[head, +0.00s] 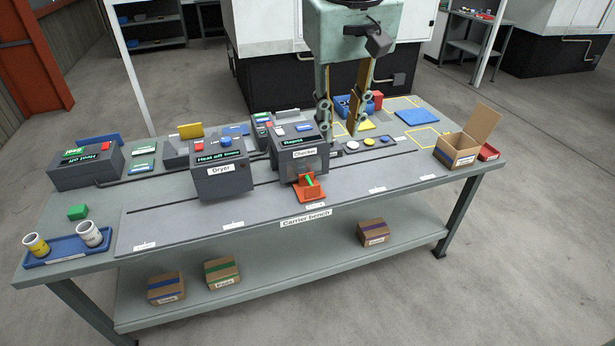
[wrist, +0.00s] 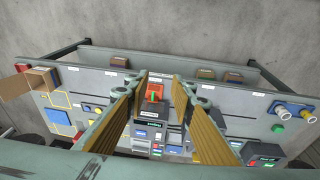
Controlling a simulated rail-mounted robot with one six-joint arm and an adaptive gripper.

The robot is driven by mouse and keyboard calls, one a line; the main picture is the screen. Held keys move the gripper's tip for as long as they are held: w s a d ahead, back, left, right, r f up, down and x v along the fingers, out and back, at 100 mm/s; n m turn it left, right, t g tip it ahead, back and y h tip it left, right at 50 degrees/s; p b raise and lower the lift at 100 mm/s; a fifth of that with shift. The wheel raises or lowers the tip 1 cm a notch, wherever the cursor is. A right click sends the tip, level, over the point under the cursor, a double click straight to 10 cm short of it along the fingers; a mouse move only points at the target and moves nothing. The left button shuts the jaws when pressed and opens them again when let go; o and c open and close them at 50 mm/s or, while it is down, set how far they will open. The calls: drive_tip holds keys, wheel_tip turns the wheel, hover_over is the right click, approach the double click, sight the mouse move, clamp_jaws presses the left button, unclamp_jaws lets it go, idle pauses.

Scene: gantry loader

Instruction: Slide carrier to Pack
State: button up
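The orange carrier (head: 309,193) sits on the grey carrier bench (head: 200,222), at the front of the Checker (head: 305,158). A green piece lies on the carrier. The carrier also shows in the wrist view (wrist: 154,91), below and beyond my fingertips. My gripper (head: 339,122) hangs behind the Checker in the head view, with its two fingers apart and nothing between them. In the wrist view my gripper (wrist: 161,80) is also open. No label reading Pack is legible; an open cardboard box (head: 457,152) stands at the bench's right end.
The Dryer (head: 222,180) stands left of the Checker. A blue tray (head: 66,249) with two cups is at the far left, near a green block (head: 78,212). The bench strip right of the carrier looks clear up to the box. Several closed boxes sit on the lower shelf.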

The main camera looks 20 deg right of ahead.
drive_tip(key=w+f, duration=0.4)
drive_tip(key=w, duration=0.6)
drive_tip(key=g+h+p, duration=0.1)
drive_tip(key=g+p, duration=0.1)
drive_tip(key=p, duration=0.1)
hover_over(309, 181)
drive_tip(key=a, duration=0.3)
wheel_tip(309, 181, down, 24)
drive_tip(key=shift+r, duration=0.15)
drive_tip(key=shift+d+f+b, duration=0.1)
drive_tip(key=shift+d+f, duration=0.35)
drive_tip(key=shift+f, duration=1.8)
drive_tip(key=shift+d+f+b, duration=0.15)
drive_tip(key=shift+d+f, duration=0.3)
drive_tip(key=shift+f, duration=1.8)
drive_tip(key=shift+d+f+b, duration=0.1)
drive_tip(key=shift+d+f, duration=0.35)
drive_tip(key=shift+f, duration=1.8)
drive_tip(key=shift+c, duration=0.8)
clamp_jaws()
